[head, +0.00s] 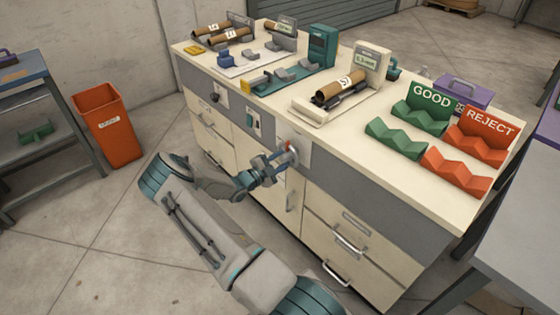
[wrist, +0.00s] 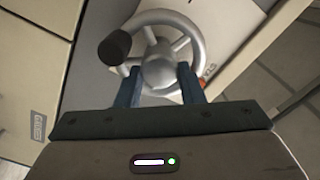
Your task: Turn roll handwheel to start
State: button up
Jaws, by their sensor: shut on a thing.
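The roll handwheel (head: 291,156) is a grey metal wheel on a pale plate on the front of the bench. In the wrist view, the handwheel (wrist: 160,67) shows its spokes, round hub and a black knob (wrist: 115,47) on the rim at upper left. My gripper (head: 277,162) reaches the wheel from the front left. In the wrist view, the two blue fingers of my gripper (wrist: 159,82) stand on either side of the hub, shut on the wheel. The finger ends and the lower rim are partly hidden.
The bench top (head: 300,75) carries several devices, a roll (head: 340,88) in a cradle, and green GOOD (head: 395,138) and red REJECT (head: 456,170) racks. Drawer handles (head: 350,243) stick out below right. An orange bin (head: 108,125) stands left. The floor at front left is clear.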

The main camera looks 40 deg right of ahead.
dwell(0.3)
jog(key=o, duration=1)
jog(key=a, duration=0.9)
jog(key=s+a+b, duration=0.1)
jog(key=a, duration=0.4)
jog(key=shift+d, duration=0.1)
